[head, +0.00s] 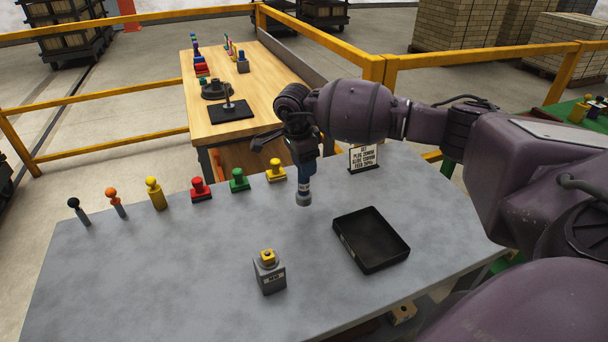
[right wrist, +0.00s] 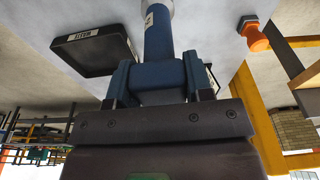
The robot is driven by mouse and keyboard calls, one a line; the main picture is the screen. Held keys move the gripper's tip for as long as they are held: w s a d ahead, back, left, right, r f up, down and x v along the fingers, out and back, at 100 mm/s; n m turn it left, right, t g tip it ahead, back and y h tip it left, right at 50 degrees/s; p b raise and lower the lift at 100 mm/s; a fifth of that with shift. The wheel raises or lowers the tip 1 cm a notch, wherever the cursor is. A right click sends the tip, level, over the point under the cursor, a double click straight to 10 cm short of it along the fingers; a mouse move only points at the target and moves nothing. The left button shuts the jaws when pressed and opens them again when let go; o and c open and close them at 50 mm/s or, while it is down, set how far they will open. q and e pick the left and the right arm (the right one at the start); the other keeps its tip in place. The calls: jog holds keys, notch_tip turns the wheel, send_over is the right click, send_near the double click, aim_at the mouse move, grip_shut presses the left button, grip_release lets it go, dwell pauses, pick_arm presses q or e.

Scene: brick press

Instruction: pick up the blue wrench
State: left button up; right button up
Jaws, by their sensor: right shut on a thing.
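The blue wrench (head: 306,178) is upright in my right gripper (head: 302,150), over the grey table between the yellow-knobbed piece and the black tray. It has a blue body and a grey lower end. In the right wrist view the blue wrench (right wrist: 158,38) stands out between the two fingers of the right gripper (right wrist: 160,78), which are shut on its blue body. I cannot tell whether its lower end touches the table. My left gripper is not in view.
A black tray (head: 343,246) lies right of the wrench. A grey block with a yellow top (head: 269,275) stands in front. A row of several coloured knobbed pieces, ending in a yellow one (head: 276,172), lines the back edge. A sign (head: 364,158) stands behind the tray.

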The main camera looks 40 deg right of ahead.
notch_tip(320, 180, up, 16)
jog(key=shift+f, duration=0.15)
jog(key=o, duration=0.5)
grip_shut()
